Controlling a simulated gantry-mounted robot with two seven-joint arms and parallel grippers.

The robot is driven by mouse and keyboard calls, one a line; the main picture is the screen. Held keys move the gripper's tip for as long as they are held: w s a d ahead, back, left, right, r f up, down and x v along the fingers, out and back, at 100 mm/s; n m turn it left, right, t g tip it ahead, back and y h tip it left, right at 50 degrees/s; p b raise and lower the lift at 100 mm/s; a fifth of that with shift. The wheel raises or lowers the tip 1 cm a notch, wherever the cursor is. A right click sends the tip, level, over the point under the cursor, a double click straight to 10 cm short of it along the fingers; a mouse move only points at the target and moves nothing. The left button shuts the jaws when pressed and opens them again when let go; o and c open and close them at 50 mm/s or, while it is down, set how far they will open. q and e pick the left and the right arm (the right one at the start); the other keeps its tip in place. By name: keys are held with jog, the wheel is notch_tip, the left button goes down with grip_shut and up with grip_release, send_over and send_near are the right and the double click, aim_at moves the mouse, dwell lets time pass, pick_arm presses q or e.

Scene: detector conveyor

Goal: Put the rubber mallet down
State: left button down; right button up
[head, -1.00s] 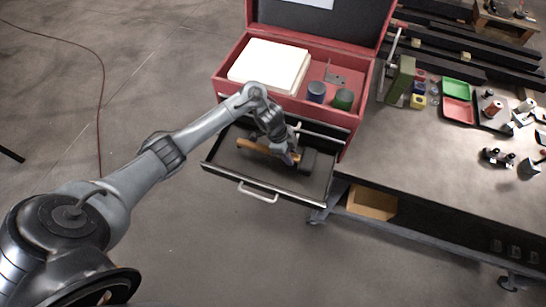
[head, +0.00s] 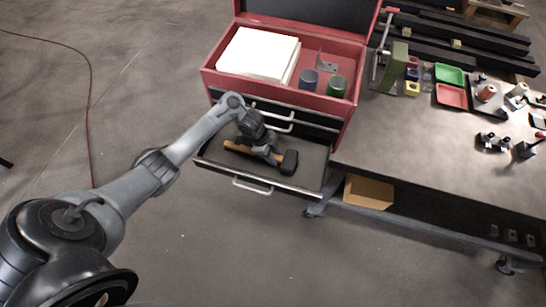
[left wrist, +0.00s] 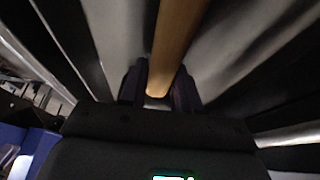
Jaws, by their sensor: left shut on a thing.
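The rubber mallet has a black head (head: 289,162) and a yellow-brown wooden handle (head: 238,147). In the head view it lies across the open drawer (head: 222,173) of the red toolbox, head to the right. My left gripper (head: 271,158) reaches down over the drawer and is shut on the handle near the head. In the left wrist view the handle (left wrist: 174,45) runs between the two dark fingers (left wrist: 159,88). I cannot tell whether the mallet touches the drawer floor. My right gripper is in neither view.
The toolbox (head: 210,85) stands open above the drawer, with a white block (head: 258,53), a blue can (head: 309,79) and a green can (head: 337,86) in its top. The workbench (head: 400,142) stands at right. A cardboard box (head: 369,192) sits on its lower shelf.

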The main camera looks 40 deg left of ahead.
pick_arm(q)
jog(key=shift+f, duration=0.35)
jog(key=shift+f, duration=0.15)
jog(key=c, duration=0.8)
grip_release()
